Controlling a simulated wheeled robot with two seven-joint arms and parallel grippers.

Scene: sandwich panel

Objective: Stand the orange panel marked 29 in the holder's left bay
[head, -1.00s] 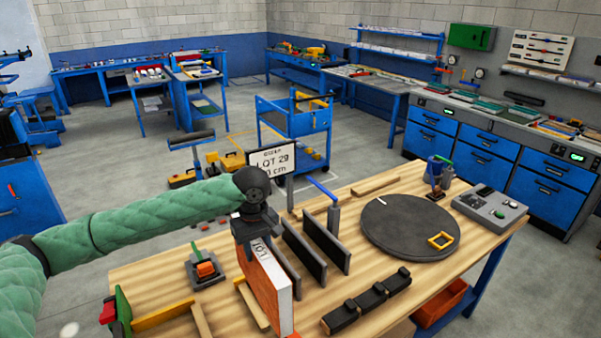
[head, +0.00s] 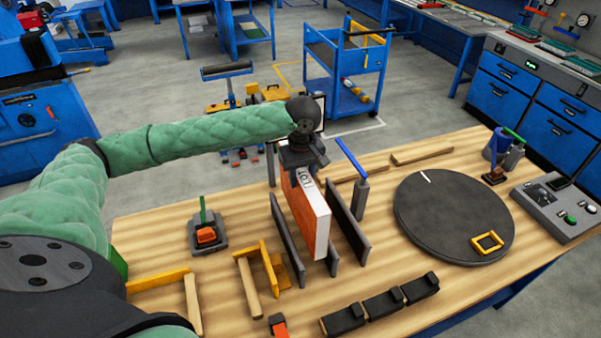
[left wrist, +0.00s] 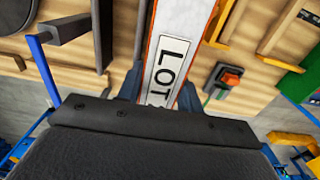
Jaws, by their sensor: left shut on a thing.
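The orange panel (head: 304,212) has a white edge with a label. The label also shows in the left wrist view (left wrist: 170,62), reading LOT; its number is mostly hidden. My left gripper (head: 303,166) is shut on the panel's upper end and holds it upright. The holder has dark upright plates: a left one (head: 287,240), a middle one (head: 333,263) mostly behind the panel, and a right one (head: 347,222). The panel lines up with the left bay, between the left and middle plates. Its lower edge appears above the table. My right gripper is out of view.
A yellow and wooden stand (head: 260,270) is just left of the holder. A base with an orange block (head: 207,236) lies farther left. Dark blocks (head: 382,303) line the front. A blue-handled post (head: 360,187) and a round dark disc (head: 455,215) are at right.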

